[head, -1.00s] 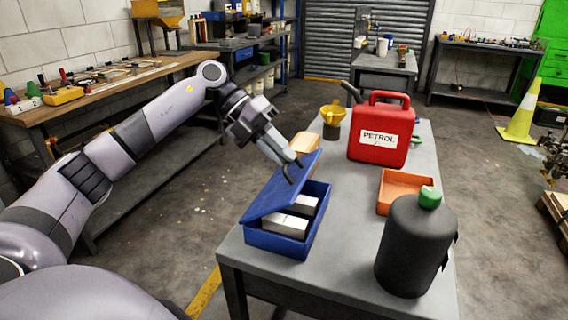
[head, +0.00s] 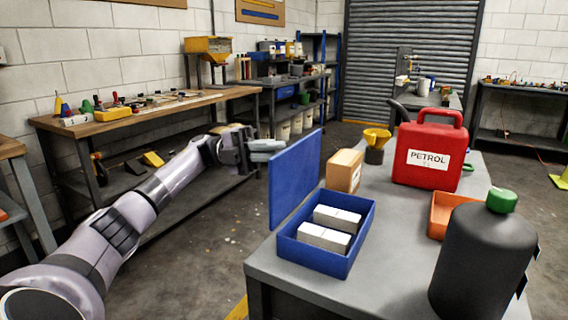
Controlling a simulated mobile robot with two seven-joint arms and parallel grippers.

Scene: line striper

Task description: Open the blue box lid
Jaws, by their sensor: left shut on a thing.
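The blue box (head: 352,258) sits on the grey table, and two white blocks show inside it. Its blue lid (head: 293,180) stands up steeply along the left side of the box, so the inside is uncovered. My left gripper (head: 268,150) is at the upper left edge of the lid, shut on it; the lid partly hides the fingertips. My right gripper is not in view.
On the same table (head: 290,278) stand a cardboard-coloured block (head: 344,170), a yellow funnel (head: 376,138), a red petrol can (head: 428,155), an orange tray (head: 438,215) and a dark bottle with a green cap (head: 480,262). A wooden workbench (head: 150,112) stands behind my left arm.

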